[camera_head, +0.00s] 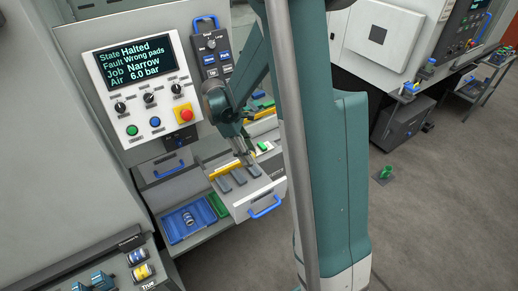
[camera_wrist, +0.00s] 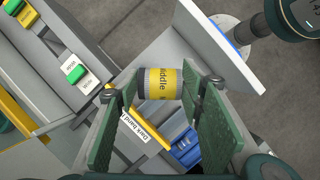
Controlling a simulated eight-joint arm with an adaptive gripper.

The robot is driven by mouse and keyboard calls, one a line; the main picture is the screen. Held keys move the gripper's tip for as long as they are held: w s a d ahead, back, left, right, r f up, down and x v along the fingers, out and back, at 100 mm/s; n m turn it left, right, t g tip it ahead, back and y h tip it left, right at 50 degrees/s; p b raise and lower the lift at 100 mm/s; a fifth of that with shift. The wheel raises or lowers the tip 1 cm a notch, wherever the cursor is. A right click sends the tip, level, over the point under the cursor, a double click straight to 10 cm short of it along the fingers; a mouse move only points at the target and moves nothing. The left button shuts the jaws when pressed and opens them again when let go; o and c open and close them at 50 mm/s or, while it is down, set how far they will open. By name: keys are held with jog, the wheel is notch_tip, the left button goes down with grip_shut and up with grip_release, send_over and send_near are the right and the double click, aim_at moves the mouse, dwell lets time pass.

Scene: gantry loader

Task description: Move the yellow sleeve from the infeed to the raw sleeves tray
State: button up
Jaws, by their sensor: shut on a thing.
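My gripper (camera_wrist: 160,88) is shut on a yellow sleeve (camera_wrist: 168,84) with grey ends and dark lettering that reads partly "iddle". The sleeve lies crosswise between the tips of the green pads in the wrist view. In the head view my gripper (camera_head: 243,150) is small and hangs over the open drawer, and I cannot make out the sleeve in it. A blue tray (camera_head: 172,233) with a grey ringed part inside stands left of the drawer. I cannot tell from the labels which container is the raw sleeves tray.
The open drawer (camera_head: 243,209) has grey slots, a yellow strip (camera_head: 221,171) and a blue handle. A green tray (camera_head: 217,204) is beside it. A panel screen (camera_head: 134,67) reads Halted, Wrong pads, Narrow. Blue and yellow banded sleeves (camera_head: 142,271) stand on a rack at lower left.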

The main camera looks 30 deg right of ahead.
jog(key=w+a+f+n+t+h+b, duration=0.1)
jog(key=w+a+f+n+t+b, duration=0.1)
jog(key=a+f+n+b, duration=0.5)
jog(key=w+a+f+n+t+b, duration=0.2)
jog(key=a+f+n+b, duration=0.2)
jog(key=a+f+b, duration=0.7)
jog(key=w+a+f+m+b, duration=0.1)
jog(key=w+a+f, duration=0.3)
jog(key=w+f, duration=0.4)
jog(key=shift+w+a+f+m+g+b, duration=0.35)
jog(key=shift+f+m, duration=0.25)
jog(key=shift+f, duration=1.3)
jog(key=shift+f, duration=0.25)
jog(key=shift+f+b, duration=2.3)
jog(key=shift+f, duration=1.75)
